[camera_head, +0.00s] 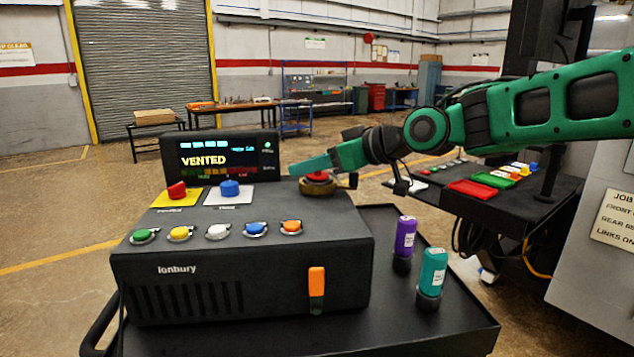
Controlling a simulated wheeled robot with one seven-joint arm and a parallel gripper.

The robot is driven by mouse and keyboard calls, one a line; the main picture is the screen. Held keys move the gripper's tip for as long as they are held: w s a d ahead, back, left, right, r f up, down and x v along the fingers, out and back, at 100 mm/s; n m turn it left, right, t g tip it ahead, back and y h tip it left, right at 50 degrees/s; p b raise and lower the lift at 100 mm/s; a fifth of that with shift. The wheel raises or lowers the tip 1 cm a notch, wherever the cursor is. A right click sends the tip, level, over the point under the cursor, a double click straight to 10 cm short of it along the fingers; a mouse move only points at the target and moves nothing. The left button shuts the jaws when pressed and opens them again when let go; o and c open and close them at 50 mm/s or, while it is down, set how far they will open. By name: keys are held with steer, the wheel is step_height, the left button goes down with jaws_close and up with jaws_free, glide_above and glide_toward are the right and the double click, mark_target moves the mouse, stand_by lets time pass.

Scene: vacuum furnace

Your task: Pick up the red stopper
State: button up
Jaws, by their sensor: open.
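A red stopper (317,177) sits in a round brass-coloured fitting (319,188) on the top right rear of the black Ionbury unit (240,260). My gripper (306,165) reaches in from the right, with a green finger just above and behind the stopper in the picture. The gripper is open, and nothing shows held in it. The finger partly covers the stopper's top. I cannot tell whether the finger touches it. The far finger is not clearly visible.
A display (220,156) reading VENTED stands behind a red knob (177,190) and a blue knob (230,188). Several coloured buttons line the unit's front. Purple (405,236) and teal (433,269) canisters stand on the cart (420,325) at right.

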steer(key=shift+x, duration=1.1)
jaws_close()
steer(key=shift+r, duration=0.1)
